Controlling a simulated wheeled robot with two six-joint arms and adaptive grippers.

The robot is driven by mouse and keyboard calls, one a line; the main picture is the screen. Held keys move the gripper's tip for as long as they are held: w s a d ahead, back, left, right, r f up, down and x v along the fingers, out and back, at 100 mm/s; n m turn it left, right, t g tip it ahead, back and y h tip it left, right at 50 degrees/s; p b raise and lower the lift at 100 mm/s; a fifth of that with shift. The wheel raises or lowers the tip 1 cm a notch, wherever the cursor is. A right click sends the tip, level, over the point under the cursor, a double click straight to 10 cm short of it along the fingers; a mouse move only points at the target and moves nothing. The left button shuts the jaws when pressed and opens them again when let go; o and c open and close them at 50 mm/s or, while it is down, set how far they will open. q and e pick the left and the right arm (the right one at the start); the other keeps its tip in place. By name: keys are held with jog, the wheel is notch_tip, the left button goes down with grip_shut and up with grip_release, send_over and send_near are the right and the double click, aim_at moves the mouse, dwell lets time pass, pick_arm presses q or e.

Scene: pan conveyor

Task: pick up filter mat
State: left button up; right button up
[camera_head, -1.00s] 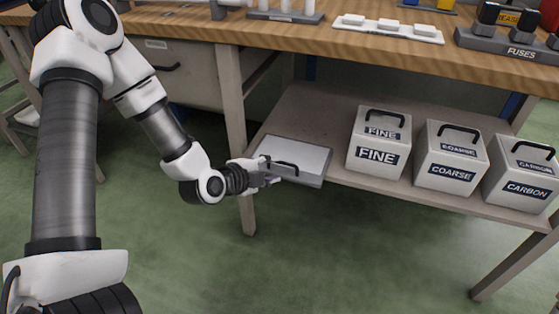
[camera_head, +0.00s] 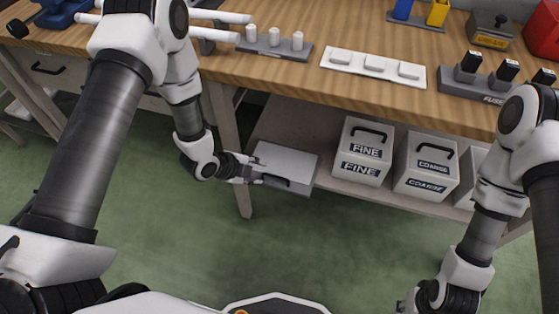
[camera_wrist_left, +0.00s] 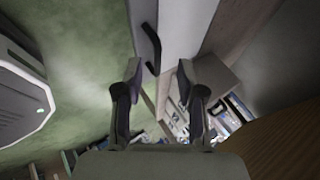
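A flat pale grey box (camera_head: 287,160) with a dark bar handle lies at the left end of the lower shelf, its front edge by the shelf's front edge. It looks like the filter mat or its holder, but no label shows. My left gripper (camera_head: 254,175) is at its left front corner, beside the handle. In the left wrist view, the gripper (camera_wrist_left: 159,67) has its fingers apart. The dark handle (camera_wrist_left: 151,46) lies just ahead, closer to the left finger. I cannot tell whether they touch.
Boxes marked FINE (camera_head: 362,152) and COARSE (camera_head: 426,165) stand right of the flat box on the shelf (camera_head: 330,188). A table leg (camera_head: 229,150) is close to my left wrist. The wooden worktop (camera_head: 300,72) overhangs the shelf. The green floor in front is open.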

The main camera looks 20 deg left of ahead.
aim_at(268, 175)
pick_arm(q)
jog(key=b+x, duration=0.1)
jog(key=x, duration=0.4)
jog(key=shift+s+f, duration=0.1)
jog(key=shift+s, duration=0.05)
grip_shut()
jog(key=shift+r, duration=0.2)
